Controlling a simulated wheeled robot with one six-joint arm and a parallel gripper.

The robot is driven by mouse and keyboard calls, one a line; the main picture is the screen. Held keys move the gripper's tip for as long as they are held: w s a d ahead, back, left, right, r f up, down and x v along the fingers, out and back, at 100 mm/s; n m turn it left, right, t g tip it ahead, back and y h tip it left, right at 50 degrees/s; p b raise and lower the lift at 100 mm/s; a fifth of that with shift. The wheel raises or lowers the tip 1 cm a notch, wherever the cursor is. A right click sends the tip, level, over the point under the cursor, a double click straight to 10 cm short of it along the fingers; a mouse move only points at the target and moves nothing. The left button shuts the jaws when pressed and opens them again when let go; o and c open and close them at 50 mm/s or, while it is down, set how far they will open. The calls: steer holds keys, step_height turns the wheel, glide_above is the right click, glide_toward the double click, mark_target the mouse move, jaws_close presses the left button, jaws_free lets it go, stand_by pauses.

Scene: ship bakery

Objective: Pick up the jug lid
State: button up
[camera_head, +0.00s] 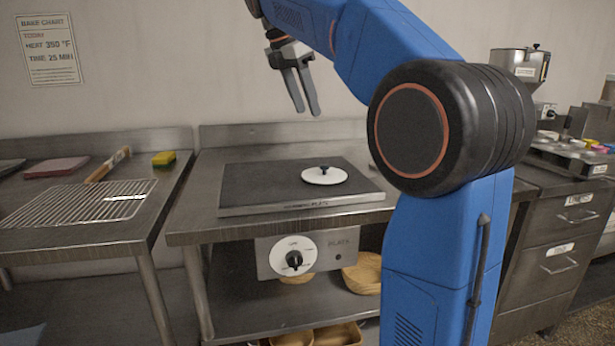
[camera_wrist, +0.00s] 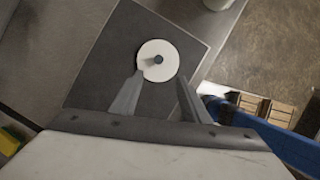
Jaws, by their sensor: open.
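The jug lid (camera_head: 324,175) is a round white disc with a small dark knob. It lies knob up on the dark hot plate (camera_head: 262,186), right of the plate's middle. In the wrist view the lid (camera_wrist: 149,70) sits just beyond my fingertips, with its knob near the middle. My gripper (camera_head: 306,112) is open and empty, above the plate and apart from the lid. It points down in the head view. In the wrist view its two fingers (camera_wrist: 160,76) reach toward the lid's near edge, with the left finger overlapping that edge in the picture.
A steel table (camera_head: 190,231) carries the plate. On the left table are a wire rack (camera_head: 75,203), a wooden-handled tool (camera_head: 108,165), a yellow sponge (camera_head: 164,159) and a reddish board (camera_head: 57,167). Baskets (camera_head: 363,273) stand on the shelf below. Drawers (camera_head: 570,217) stand at right.

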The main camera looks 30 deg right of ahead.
glide_above(324, 165)
steer(key=a, duration=0.2)
steer(key=f, duration=1.1)
steer(key=shift+s, duration=0.2)
steer(key=shift+a+x, duration=0.15)
steer(key=shift+x, duration=1.2)
steer(key=shift+a+x, duration=0.2)
steer(key=shift+x, duration=1.1)
steer(key=shift+w+f, duration=0.1)
jaws_close()
